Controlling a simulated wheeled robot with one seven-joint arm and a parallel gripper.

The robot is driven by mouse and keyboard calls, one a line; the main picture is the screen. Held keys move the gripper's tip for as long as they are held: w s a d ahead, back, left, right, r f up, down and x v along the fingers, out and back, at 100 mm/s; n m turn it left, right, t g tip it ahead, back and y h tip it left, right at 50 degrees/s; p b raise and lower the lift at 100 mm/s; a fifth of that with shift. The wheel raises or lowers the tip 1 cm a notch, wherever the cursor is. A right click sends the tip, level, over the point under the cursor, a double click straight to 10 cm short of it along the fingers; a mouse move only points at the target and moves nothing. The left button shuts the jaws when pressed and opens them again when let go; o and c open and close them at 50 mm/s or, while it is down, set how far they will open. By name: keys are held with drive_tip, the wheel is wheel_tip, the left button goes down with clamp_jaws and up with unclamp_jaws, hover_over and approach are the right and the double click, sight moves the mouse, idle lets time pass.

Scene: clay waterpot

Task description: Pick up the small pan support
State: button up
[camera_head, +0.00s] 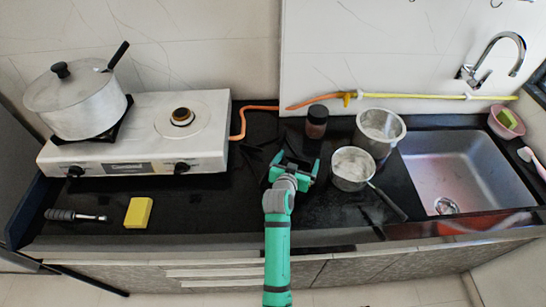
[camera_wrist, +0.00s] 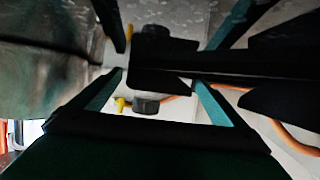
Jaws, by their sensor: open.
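The small pan support (camera_head: 279,156) is a black, pronged piece on the black counter, right of the stove. It is hard to separate from the counter in the head view. My gripper (camera_head: 292,168), with green fingers, is open at its near side. In the wrist view, black prongs (camera_wrist: 165,75) of the support show close up, between and beyond the fingers of my gripper (camera_wrist: 170,60). I cannot tell whether the fingers touch it. Part of the support is hidden by my gripper.
A white stove (camera_head: 140,150) with a lidded pot (camera_head: 78,103) stands left. A dark jar (camera_head: 317,121), a metal pot (camera_head: 380,128) and a small saucepan (camera_head: 352,168) stand close right of my gripper. An orange hose (camera_head: 243,122) runs behind. A sink (camera_head: 460,170) lies far right.

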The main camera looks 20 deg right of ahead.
drive_tip(key=c, duration=1.3)
drive_tip(key=shift+r, duration=0.1)
drive_tip(key=shift+c, duration=1.3)
drive_tip(key=shift+r, duration=0.15)
